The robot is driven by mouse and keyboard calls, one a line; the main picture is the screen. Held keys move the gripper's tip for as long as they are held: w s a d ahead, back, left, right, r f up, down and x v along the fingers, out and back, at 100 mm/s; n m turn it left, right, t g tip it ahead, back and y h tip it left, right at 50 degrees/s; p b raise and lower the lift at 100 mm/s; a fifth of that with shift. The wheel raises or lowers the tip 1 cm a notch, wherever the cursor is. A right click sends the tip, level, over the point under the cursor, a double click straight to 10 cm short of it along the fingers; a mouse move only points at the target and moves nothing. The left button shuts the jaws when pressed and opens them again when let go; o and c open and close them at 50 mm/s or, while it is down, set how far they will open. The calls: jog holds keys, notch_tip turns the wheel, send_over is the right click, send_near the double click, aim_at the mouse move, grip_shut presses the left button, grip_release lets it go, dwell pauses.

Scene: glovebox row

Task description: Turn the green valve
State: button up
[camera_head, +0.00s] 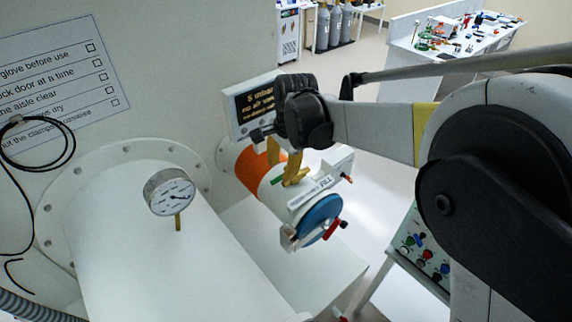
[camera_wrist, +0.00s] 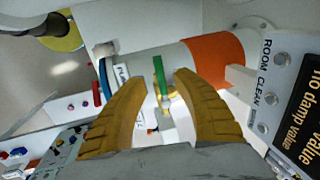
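The green valve handle (camera_wrist: 159,76) is a thin upright lever on a brass fitting, on the side of the white cylinder. In the head view only a small green piece of the handle (camera_head: 278,180) shows beside my yellow fingers. My gripper (camera_wrist: 163,82) is open in the wrist view. Its two yellow fingers stand apart, with the lever and brass fitting in the gap between them. I cannot tell whether either finger touches the lever. In the head view my gripper (camera_head: 285,168) hangs over the cylinder and partly hides the valve.
The white cylinder has an orange band (camera_head: 252,170) and a blue end door (camera_head: 321,219) with a red-handled clamp. A dark sign (camera_head: 256,103) stands close behind my wrist. A larger white cylinder with a pressure gauge (camera_head: 169,192) is at left. A control panel (camera_head: 424,247) is below right.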

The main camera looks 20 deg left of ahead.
aim_at(280, 177)
jog(key=shift+w+a+f, duration=0.15)
jog(key=shift+a+f, duration=0.05)
jog(key=shift+f, duration=0.9)
jog(key=shift+w+a+f, duration=0.1)
jog(key=shift+a+f, duration=0.05)
jog(key=shift+f, duration=0.9)
grip_shut()
jog(key=shift+d, duration=0.1)
